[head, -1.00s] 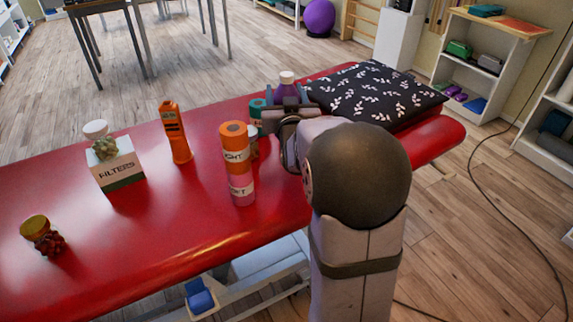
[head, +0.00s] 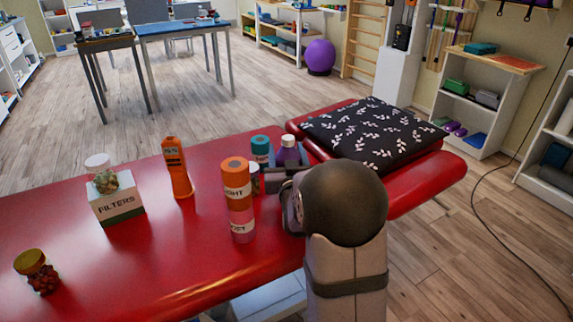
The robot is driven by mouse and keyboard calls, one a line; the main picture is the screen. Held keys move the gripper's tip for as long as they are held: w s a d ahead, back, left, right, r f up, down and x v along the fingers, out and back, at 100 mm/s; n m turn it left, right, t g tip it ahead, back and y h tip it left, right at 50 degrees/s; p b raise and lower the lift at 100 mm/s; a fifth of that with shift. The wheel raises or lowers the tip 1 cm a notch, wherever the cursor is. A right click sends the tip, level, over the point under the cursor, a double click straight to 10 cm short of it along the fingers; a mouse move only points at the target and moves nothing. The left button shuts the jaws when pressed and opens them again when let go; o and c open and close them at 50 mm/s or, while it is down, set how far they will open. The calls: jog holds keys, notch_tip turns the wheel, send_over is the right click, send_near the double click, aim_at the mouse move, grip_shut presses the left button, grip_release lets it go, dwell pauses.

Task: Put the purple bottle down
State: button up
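The purple bottle (head: 289,155), with a white cap, is upright at the far side of the red treatment table (head: 120,262), just left of the dark leaf-patterned pillow. My gripper (head: 283,176) is at the bottle's lower part, on the near side. My own wrist and the gripper body hide the bottle's base and most of the fingers. I cannot tell whether the fingers grip the bottle or whether its base touches the table.
A teal bottle (head: 260,150) and a small white-capped jar (head: 254,180) stand close left. Stacked orange and pink cans (head: 238,200) are nearer. Further left are an orange bottle (head: 177,168), a filters box (head: 118,205) with a jar on top, and a yellow-lidded jar (head: 37,270).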

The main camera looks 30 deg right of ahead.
jog(key=shift+f+b, duration=0.3)
jog(key=shift+f, duration=1.35)
jog(key=shift+f, duration=0.1)
jog(key=shift+f, duration=0.1)
jog(key=o, duration=1.5)
jog(key=shift+f, duration=0.1)
jog(key=shift+r, duration=0.25)
jog(key=v, duration=0.7)
jog(key=shift+s+a, duration=0.15)
jog(key=shift+s, duration=0.1)
jog(key=shift+f, duration=0.1)
